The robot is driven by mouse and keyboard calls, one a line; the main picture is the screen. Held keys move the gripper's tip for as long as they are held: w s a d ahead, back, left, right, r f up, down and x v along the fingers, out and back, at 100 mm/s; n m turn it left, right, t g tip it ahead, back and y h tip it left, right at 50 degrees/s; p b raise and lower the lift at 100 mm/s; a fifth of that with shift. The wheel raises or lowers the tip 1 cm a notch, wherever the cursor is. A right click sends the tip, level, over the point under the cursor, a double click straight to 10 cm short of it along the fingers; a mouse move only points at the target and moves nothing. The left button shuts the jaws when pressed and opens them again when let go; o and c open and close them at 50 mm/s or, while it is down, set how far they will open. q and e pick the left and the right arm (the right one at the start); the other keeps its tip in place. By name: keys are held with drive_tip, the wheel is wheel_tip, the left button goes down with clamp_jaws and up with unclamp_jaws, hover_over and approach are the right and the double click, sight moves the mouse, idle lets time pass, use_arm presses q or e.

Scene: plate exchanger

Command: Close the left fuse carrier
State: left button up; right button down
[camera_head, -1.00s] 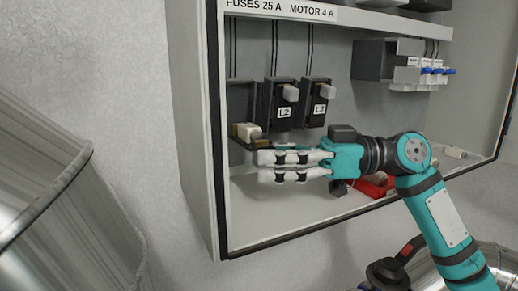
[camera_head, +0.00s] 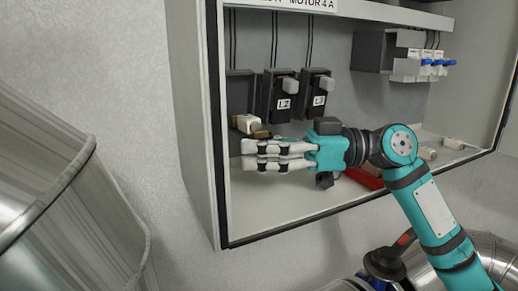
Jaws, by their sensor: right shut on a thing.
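The left fuse carrier (camera_head: 246,124) is at the left end of the fuse row. It is folded outward and down, with its pale handle facing forward. The L2 carrier (camera_head: 281,97) and L3 carrier (camera_head: 317,95) beside it stand upright in their holders. My right gripper (camera_head: 245,156) is just below and in front of the left carrier, its white fingers pointing left and lying close together. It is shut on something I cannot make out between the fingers. Whether the fingers touch the carrier is unclear. My left gripper is not in view.
The cabinet's left wall (camera_head: 196,150) is close to the fingertips. A red object (camera_head: 366,177) lies on the cabinet floor behind my arm. Blue-levered breakers (camera_head: 425,65) sit at upper right. Large metal ducts stand outside the cabinet at left and lower right.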

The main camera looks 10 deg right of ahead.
sight(260, 121)
drive_tip(key=shift+w, duration=0.15)
idle(0.4)
wheel_tip(260, 121, up, 3)
drive_tip(key=m+h+p, duration=0.1)
drive_tip(key=m+p, duration=0.2)
drive_tip(key=p, duration=0.3)
drive_tip(key=shift+m+h, duration=0.3)
drive_tip(key=shift+m, duration=0.1)
drive_tip(key=r+m+p, duration=0.1)
drive_tip(key=p, duration=0.2)
drive_tip(key=shift+m+g+h, duration=0.3)
drive_tip(key=shift+h, duration=0.1)
drive_tip(key=shift+w+a+m+p, duration=0.15)
drive_tip(key=shift+m+p, duration=0.15)
drive_tip(key=shift+p, duration=0.5)
drive_tip(key=c, duration=1.4)
unclamp_jaws()
drive_tip(key=shift+o, duration=1.4)
drive_tip(key=shift+w+d+r, duration=0.1)
drive_tip(key=shift+w+d, duration=0.1)
drive_tip(key=shift+d, duration=0.1)
